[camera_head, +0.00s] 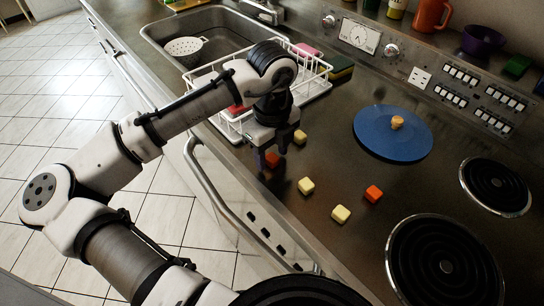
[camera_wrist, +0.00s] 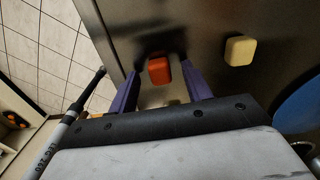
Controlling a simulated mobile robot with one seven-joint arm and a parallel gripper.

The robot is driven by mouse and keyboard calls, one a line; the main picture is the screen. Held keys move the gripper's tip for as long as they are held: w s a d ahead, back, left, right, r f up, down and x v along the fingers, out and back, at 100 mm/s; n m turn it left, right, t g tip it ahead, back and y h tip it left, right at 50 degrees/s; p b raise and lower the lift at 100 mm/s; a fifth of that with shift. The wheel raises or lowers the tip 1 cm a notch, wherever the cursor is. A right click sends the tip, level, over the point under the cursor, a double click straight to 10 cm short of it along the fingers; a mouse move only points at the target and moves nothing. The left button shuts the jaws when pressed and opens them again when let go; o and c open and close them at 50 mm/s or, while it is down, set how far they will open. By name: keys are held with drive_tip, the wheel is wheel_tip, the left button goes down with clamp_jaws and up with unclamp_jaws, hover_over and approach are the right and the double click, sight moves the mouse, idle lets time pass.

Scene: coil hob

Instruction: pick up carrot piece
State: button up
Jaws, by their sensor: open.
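An orange carrot piece (camera_head: 272,160) lies on the dark counter near its front edge, partly hidden by my gripper in the head view. It also shows in the wrist view (camera_wrist: 158,70), between the two purple fingers. My gripper (camera_head: 271,154) points down over it, jaws open with a finger on either side; in the wrist view (camera_wrist: 160,72) gaps show beside the piece. A second orange piece (camera_head: 374,194) lies farther right, apart from the gripper.
Pale yellow cubes lie nearby: one behind the gripper (camera_head: 300,137), two to its right (camera_head: 306,186) (camera_head: 341,214). A white dish rack (camera_head: 318,88) stands behind my arm. A blue lid (camera_head: 372,140) and coil burners (camera_head: 445,267) are to the right. The counter's front edge is close.

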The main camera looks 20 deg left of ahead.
drive_tip(key=c, duration=1.1)
drive_tip(key=shift+o, duration=0.2)
